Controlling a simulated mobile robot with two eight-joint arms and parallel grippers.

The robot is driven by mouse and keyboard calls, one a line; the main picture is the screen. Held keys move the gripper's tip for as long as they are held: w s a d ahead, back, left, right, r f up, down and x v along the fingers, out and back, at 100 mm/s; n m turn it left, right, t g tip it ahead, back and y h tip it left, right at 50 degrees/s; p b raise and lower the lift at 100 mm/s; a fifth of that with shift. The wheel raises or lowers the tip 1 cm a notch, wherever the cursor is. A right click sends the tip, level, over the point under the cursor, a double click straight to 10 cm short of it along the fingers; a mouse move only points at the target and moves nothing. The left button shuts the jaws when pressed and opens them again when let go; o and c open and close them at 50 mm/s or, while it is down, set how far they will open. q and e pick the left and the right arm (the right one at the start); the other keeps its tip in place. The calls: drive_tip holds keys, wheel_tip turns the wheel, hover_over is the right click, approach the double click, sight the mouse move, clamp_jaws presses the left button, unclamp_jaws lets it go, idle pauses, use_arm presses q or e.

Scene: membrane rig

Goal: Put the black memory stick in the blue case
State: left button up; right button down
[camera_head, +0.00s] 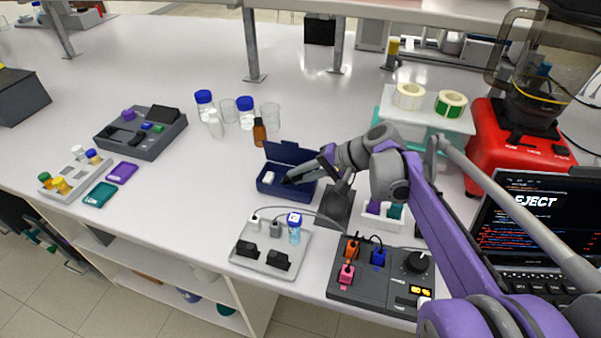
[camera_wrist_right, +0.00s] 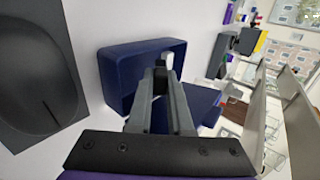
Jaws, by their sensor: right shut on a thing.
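The blue case (camera_head: 291,155) stands open on the bench with its lid raised at the back; it also shows in the right wrist view (camera_wrist_right: 116,84). A small white piece (camera_head: 268,177) lies in its left part. My right gripper (camera_head: 289,181) reaches into the case from the right. In the right wrist view my right gripper (camera_wrist_right: 161,82) is shut on a small black piece (camera_wrist_right: 160,80), which looks like the black memory stick. The fingers hide most of it, and I cannot tell whether it touches the case floor. My left gripper is out of view.
A dark block (camera_head: 338,203) stands close to the right of the case. A grey plate with plugs (camera_head: 262,262) and a dark panel (camera_head: 354,292) lie in front. A brown bottle (camera_head: 259,132) stands just behind the case. The bench left of the case is clear.

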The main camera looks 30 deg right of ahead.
drive_tip(key=shift+c, duration=1.8)
unclamp_jaws()
drive_tip(key=shift+s+a+r+p, duration=0.5)
drive_tip(key=shift+a+r+p, duration=0.1)
drive_tip(key=shift+r+p, duration=0.25)
drive_tip(key=shift+s+a+r+p, duration=0.45)
drive_tip(key=shift+a+r+p, duration=0.1)
drive_tip(key=shift+r+p, duration=0.2)
use_arm(q)
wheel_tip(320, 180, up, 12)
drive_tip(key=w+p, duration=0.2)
drive_tip(key=p, duration=0.5)
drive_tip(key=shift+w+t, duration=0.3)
use_arm(e)
wheel_tip(320, 180, up, 9)
drive_tip(key=s+a, duration=0.2)
drive_tip(key=shift+a, duration=0.15)
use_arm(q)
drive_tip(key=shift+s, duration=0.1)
use_arm(e)
drive_tip(key=shift+f, duration=0.15)
